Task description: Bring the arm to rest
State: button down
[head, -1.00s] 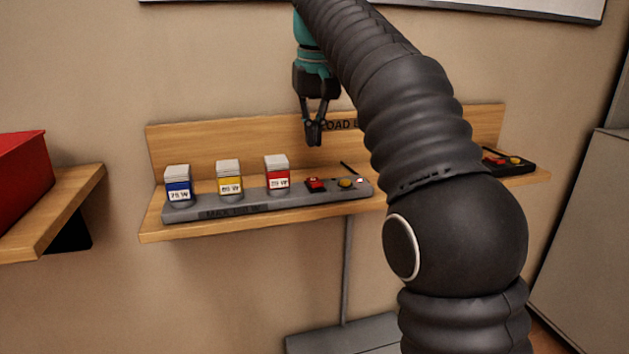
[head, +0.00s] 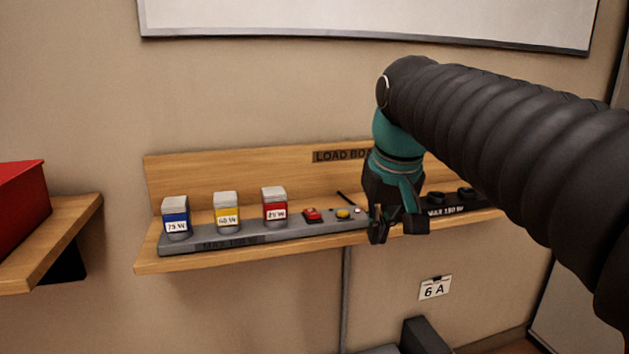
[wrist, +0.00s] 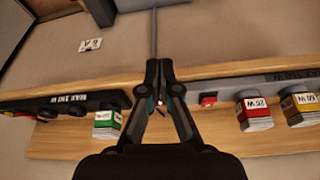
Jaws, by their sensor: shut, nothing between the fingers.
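My gripper (head: 396,228) hangs from my arm in front of the right part of the wooden shelf in the head view. It is shut and empty. In the wrist view its fingertips (wrist: 159,66) meet near the middle of the picture, over the shelf's front edge. The arm, in a ribbed black sleeve, reaches in from the right side of the head view and hides part of the shelf and wall.
The shelf (head: 160,262) carries a grey strip (head: 205,243) with blue (head: 176,218), yellow (head: 227,212) and red (head: 274,206) labelled blocks and a red switch (head: 312,215). A green-labelled block (wrist: 107,124) stands by a black strip (wrist: 70,103). A red box (head: 20,205) is at left.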

jog(key=s+d+f+t, duration=0.1)
jog(key=s+d+f, duration=0.2)
jog(key=s+f, duration=0.5)
jog(key=s+d+f+m, duration=0.1)
jog(key=s+d+f, duration=0.2)
jog(key=s+f, duration=0.4)
notch_tip(320, 180, down, 3)
jog(key=shift+s+f+m+t+h, duration=0.15)
jog(key=shift+s+m+t+h, duration=0.15)
jog(key=shift+s+t, duration=0.1)
